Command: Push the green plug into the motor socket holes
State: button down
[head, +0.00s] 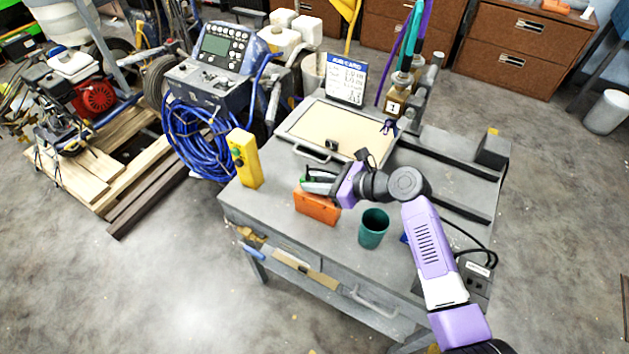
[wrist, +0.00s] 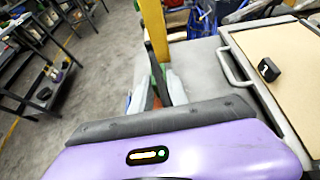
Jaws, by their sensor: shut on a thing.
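My gripper (head: 312,181) is above the left part of the grey workbench, over an orange block (head: 317,207). It is shut on the green plug (head: 302,181), of which only a small green bit shows at the fingertips. A dark socket box (head: 476,284) with a white label and outlet faces is at the bench's right side, well away from my gripper. The label is too small to read, so I cannot tell which holes are the motor's.
A yellow button box (head: 245,159) stands left of my gripper. A teal cup (head: 373,228) is at the bench's front. A framed tan board (head: 340,131) with a handle lies behind. Bottles (head: 396,98) and dark rails (head: 447,165) are at the back right.

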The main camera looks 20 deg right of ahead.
jog(key=shift+r, duration=0.15)
jog(key=shift+r+p, duration=0.9)
jog(key=shift+p, duration=0.4)
jog(key=shift+r+p, duration=0.35)
jog(key=shift+r, duration=0.45)
